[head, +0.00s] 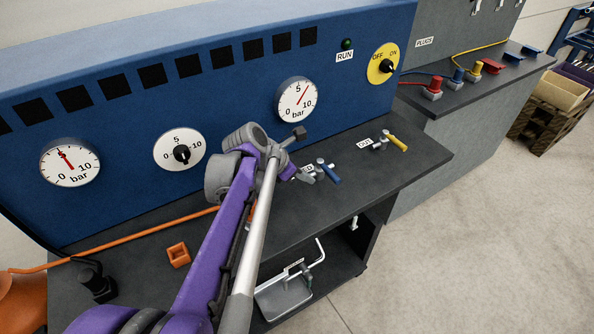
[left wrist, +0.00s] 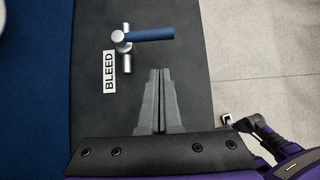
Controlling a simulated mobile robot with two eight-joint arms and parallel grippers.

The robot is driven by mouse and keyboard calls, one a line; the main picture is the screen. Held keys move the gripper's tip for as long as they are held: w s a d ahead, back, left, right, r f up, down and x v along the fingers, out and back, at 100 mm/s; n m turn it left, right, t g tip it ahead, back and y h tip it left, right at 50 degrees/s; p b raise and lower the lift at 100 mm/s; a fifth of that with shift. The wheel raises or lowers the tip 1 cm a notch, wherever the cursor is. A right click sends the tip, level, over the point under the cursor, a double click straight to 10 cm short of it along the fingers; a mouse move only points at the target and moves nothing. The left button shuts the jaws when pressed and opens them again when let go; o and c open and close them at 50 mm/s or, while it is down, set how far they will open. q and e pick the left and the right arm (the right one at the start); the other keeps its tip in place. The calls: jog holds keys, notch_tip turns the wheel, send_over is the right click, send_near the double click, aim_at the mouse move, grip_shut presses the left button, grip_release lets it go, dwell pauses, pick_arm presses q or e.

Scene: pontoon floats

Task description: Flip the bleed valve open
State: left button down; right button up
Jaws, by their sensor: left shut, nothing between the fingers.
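The bleed valve (left wrist: 126,62) is a silver body on the dark bench top, with a blue lever (left wrist: 150,34) pointing right, across the bench, in the left wrist view. The BLEED label (left wrist: 109,72) lies beside it. In the head view the blue lever (head: 331,174) shows just right of my left gripper (head: 305,177); the label is partly hidden by my arm. My left gripper's fingers (left wrist: 160,72) are together and empty, just below the lever in the wrist picture, with a visible gap between them.
An OUT valve with a yellow lever (head: 397,143) stands farther right on the bench. The blue gauge panel (head: 225,100) rises behind. An orange block (head: 179,254) lies left. A purple arm part of mine shows at lower right in the wrist view.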

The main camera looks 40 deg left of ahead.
aim_at(329, 172)
pick_arm(q)
jog(key=w+f, duration=0.1)
jog(key=w+d+f, duration=0.1)
jog(key=w, duration=0.3)
jog(key=shift+w+d+f, duration=0.2)
jog(key=shift+d+f, duration=0.1)
jog(key=shift+f, duration=0.1)
